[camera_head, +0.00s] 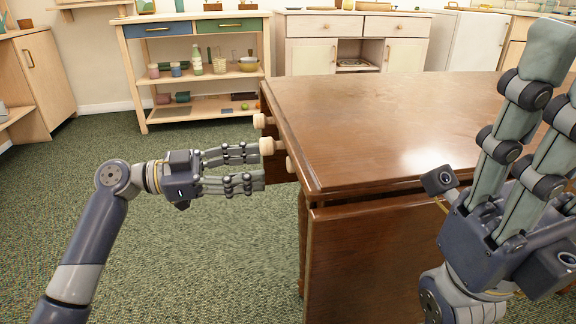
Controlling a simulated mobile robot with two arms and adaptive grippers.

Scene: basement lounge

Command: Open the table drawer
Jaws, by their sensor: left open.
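The brown wooden table (400,115) fills the right middle of the head view. Its left end carries pale round wooden knobs (267,146), which mark the drawer front; most of that front is seen edge-on. My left gripper (262,167) comes in from the left. Its fingers are open and point right, level with the knobs. Its fingertips are close to the drawer front; I cannot tell whether they touch it or a knob. My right gripper (555,75) is raised close to the camera at the right, over the near table edge, with its fingers pointing up.
A dropped leaf or side panel (390,260) hangs at the table's near side. A shelf unit (190,85) with jars and bowls, a pale cabinet (352,45) and a wooden cupboard (40,80) stand behind. Green carpet (230,240) is clear left of the table.

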